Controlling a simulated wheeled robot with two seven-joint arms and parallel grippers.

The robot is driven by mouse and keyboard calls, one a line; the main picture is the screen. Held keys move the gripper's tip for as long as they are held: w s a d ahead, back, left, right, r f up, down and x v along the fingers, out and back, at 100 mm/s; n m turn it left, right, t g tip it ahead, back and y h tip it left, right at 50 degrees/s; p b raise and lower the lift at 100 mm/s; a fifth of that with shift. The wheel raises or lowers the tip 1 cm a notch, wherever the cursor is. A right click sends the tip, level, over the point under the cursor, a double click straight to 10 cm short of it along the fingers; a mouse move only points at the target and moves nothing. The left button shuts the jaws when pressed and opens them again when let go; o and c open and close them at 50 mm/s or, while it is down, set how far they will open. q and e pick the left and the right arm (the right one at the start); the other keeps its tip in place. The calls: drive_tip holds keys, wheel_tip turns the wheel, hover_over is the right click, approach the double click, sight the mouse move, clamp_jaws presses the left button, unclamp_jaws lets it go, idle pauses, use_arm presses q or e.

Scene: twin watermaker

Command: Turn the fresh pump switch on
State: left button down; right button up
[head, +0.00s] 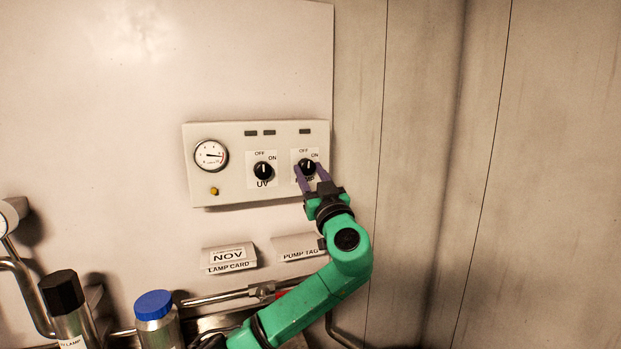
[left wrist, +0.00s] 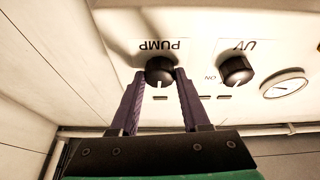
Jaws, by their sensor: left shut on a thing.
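The control panel (head: 229,186) is a pale box on the wall with a gauge and two black rotary knobs. The pump knob (head: 308,165) is the right one, with OFF above it and ON to its upper right. Its white pointer line looks close to upright, toward OFF. My left gripper (head: 308,172) has its purple fingers shut on the pump knob, one on each side. In the left wrist view the pump knob (left wrist: 160,71) sits between the fingertips, under an upside-down PUMP label. My right gripper is not in view.
The UV knob (head: 263,171) is just left of the pump knob, and the gauge (head: 211,156) is further left. A lamp card holder (head: 228,258) and a pump tag holder (head: 297,247) are below. A blue-capped bottle (head: 155,317) and a black-capped cylinder (head: 65,303) stand lower left.

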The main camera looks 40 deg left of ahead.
use_arm(q)
drive_tip(key=m+b, duration=0.1)
drive_tip(key=m+t+b, duration=0.1)
drive_tip(key=m, duration=0.1)
drive_tip(key=shift+s+f+h, duration=0.1)
drive_tip(key=shift+f+h, duration=0.15)
drive_tip(key=shift+h, duration=0.15)
drive_tip(key=m+t, duration=0.1)
drive_tip(key=m, duration=0.1)
drive_tip(key=shift+r+m+h+b, duration=0.1)
drive_tip(key=shift+m+h+b, duration=0.25)
drive_tip(key=shift+m+h, duration=0.05)
drive_tip(key=shift+r+m+t+h, duration=0.1)
drive_tip(key=shift+m+t+h, duration=0.2)
drive_tip(key=shift+m, duration=0.3)
drive_tip(key=m, duration=0.2)
drive_tip(key=m+t+h+p, duration=0.1)
drive_tip(key=shift+s+a+r+m+h, duration=0.1)
drive_tip(key=shift+r+m+h, duration=0.1)
drive_tip(key=shift+m+h, duration=0.15)
drive_tip(key=m+h+p, duration=0.1)
drive_tip(key=m, duration=0.2)
drive_tip(key=shift+s+r+t, duration=0.1)
drive_tip(key=shift+t, duration=0.2)
drive_tip(key=shift+m+h+p, duration=0.35)
drive_tip(key=shift+m+p, duration=0.15)
drive_tip(key=shift+m, duration=0.25)
drive_tip(key=shift+c, duration=1.9)
unclamp_jaws()
